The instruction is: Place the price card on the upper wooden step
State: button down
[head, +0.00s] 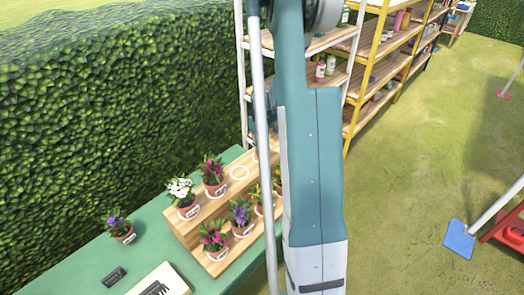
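A two-level wooden step stand (188,233) rests on the green table, partly hidden behind my arm. On its upper step (206,206) are a white-flowered pot (183,196) and a magenta-flowered pot (214,178), with an empty white ring (239,172) to their right. Potted flowers also stand on the lower step. A small dark card-like piece (114,277) lies on the table at the lower left; I cannot tell whether it is the price card. My arm crosses the middle of the view. My gripper does not show.
A purple-flowered pot (119,227) stands on the green table (75,265) left of the steps. A pale item with black marks (160,281) lies at the front edge. A hedge (100,110) rises behind the table. Shelves (385,70) stand at the back.

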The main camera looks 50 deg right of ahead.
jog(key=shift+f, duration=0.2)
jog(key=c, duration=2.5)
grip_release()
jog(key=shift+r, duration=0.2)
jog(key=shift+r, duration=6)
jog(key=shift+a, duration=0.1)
